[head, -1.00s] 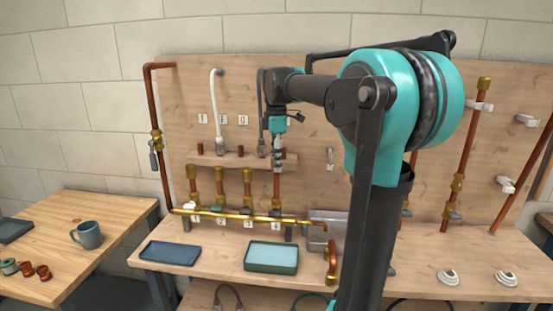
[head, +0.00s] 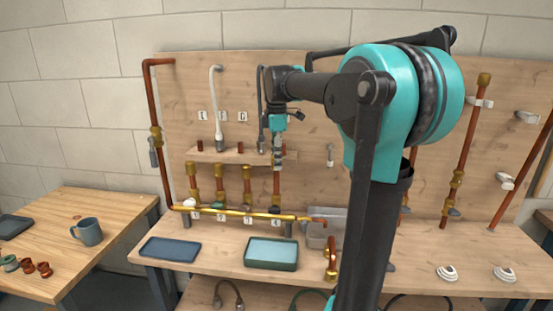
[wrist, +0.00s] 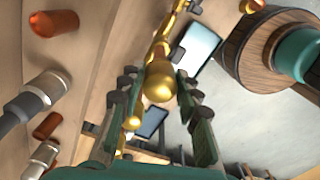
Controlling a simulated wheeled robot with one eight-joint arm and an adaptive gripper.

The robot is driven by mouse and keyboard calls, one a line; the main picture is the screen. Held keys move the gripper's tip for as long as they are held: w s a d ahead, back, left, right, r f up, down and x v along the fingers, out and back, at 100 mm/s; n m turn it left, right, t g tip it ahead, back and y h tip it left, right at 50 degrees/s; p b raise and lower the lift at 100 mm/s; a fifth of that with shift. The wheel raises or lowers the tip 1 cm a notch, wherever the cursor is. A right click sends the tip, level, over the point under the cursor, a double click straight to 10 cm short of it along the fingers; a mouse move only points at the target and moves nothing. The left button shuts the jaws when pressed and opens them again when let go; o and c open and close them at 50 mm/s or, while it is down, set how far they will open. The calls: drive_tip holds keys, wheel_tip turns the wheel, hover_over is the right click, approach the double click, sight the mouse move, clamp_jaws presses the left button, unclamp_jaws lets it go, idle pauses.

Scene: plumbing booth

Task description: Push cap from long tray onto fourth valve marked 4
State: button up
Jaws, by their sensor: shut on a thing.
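My gripper (head: 277,166) points down just above the fourth copper pipe (head: 277,187) of the valve row, over the label 4. In the wrist view my gripper (wrist: 158,92) has its green fingers on either side of a round brass cap (wrist: 159,82), held between the tips. The cap hides the pipe end below it, so I cannot tell whether they touch. The other three uprights, such as the first (head: 191,180), have brass tops. A dark blue tray (head: 170,260) and a green tray (head: 271,267) lie on the bench; no cap shows in either.
A wooden shelf (head: 225,157) with copper stubs and grey hose ends is right behind my gripper. A brass manifold pipe (head: 240,216) runs below the valves. A grey metal box (head: 318,236) stands at the right. The bench front between the trays is clear.

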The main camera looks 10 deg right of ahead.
drive_tip(key=shift+f, duration=2)
drive_tip(key=o, duration=1.3)
drive_tip(key=shift+c, duration=0.2)
wheel_tip(320, 180, up, 12)
drive_tip(key=shift+r, duration=3)
drive_tip(key=shift+s, duration=0.1)
